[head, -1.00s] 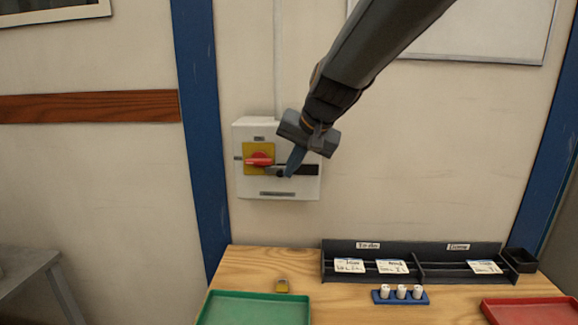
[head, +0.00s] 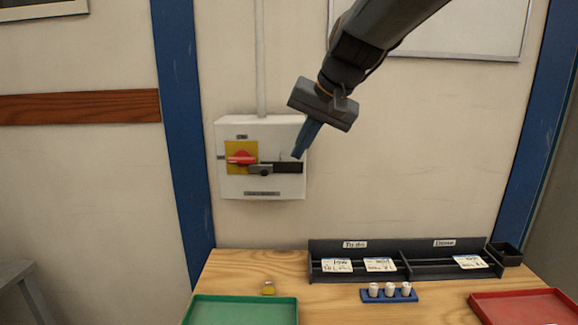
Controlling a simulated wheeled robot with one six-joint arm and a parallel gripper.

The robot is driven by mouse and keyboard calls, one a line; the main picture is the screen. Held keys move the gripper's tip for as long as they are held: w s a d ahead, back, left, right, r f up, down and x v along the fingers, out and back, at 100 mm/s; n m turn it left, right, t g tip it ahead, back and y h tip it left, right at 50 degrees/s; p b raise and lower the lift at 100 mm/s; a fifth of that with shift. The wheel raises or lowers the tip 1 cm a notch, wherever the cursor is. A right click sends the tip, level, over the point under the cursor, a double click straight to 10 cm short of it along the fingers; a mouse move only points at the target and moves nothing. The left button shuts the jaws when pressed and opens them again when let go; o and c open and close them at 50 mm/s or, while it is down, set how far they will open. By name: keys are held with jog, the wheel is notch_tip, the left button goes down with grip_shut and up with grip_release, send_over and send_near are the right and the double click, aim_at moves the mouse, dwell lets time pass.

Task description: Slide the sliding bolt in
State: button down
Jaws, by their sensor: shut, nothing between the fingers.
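The grey sliding bolt (head: 259,170) with its dark knob sits at the left part of a black track (head: 288,167) on the white switch box (head: 230,187). Its left end reaches the right edge of the yellow plate (head: 234,148), just below the tip of the red rotary handle (head: 241,158). The handle lies horizontal. My gripper (head: 298,155) is shut and empty, with its blue fingers pointing down-left. In the picture, the fingertips are above the right part of the track, to the right of the knob and apart from it.
A wooden bench (head: 323,303) stands below the box. The wall around the box is clear.

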jog(key=shift+b+v, duration=0.35)
jog(key=shift+v, duration=1.65)
jog(key=s+d+f+n+g+h, duration=0.1)
jog(key=s+d+f, duration=0.2)
jog(key=s+f, duration=0.3)
jog(key=s+d+f+n+g+h, duration=0.1)
jog(key=s+f, duration=0.5)
jog(key=f, duration=0.9)
jog(key=s+d+f+g+h, duration=0.1)
jog(key=s+d+f, duration=0.4)
jog(key=f, duration=0.6)
jog(key=shift+s+d+f+n+g+h, duration=0.4)
jog(key=shift+s+g, duration=0.2)
jog(key=shift+g, duration=0.2)
